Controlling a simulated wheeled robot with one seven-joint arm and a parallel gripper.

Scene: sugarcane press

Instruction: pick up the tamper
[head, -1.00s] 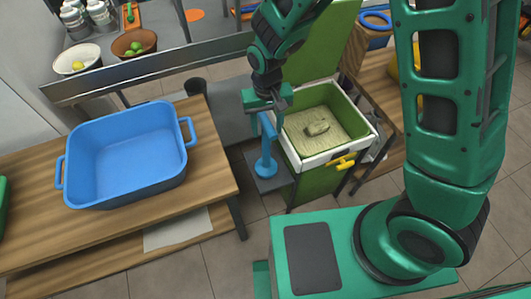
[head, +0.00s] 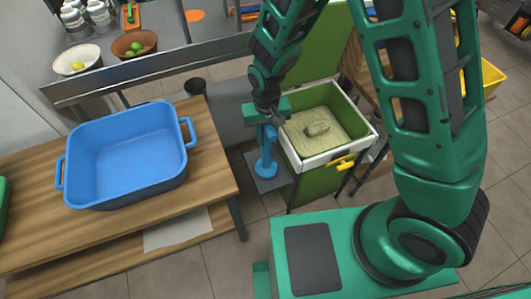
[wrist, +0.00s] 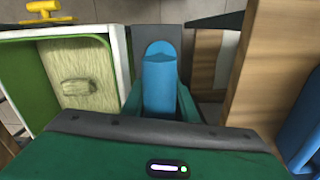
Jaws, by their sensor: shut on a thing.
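The tamper (head: 266,167) is blue, with an upright shaft and a wide round foot that rests on a small grey shelf beside the green press. My gripper (head: 267,122) is at the top of the tamper, with its fingers around the upper shaft. In the wrist view the blue tamper (wrist: 159,80) stands between the two green fingers of my gripper (wrist: 160,103), which are shut on it. The lower part of the fingers is hidden behind my gripper's body.
The open green press box (head: 345,150) with a white rim holds a pale block (head: 316,129). A yellow handle (head: 344,163) sticks out at its front. A blue tub (head: 128,155) stands on the wooden table (head: 215,165) to the left.

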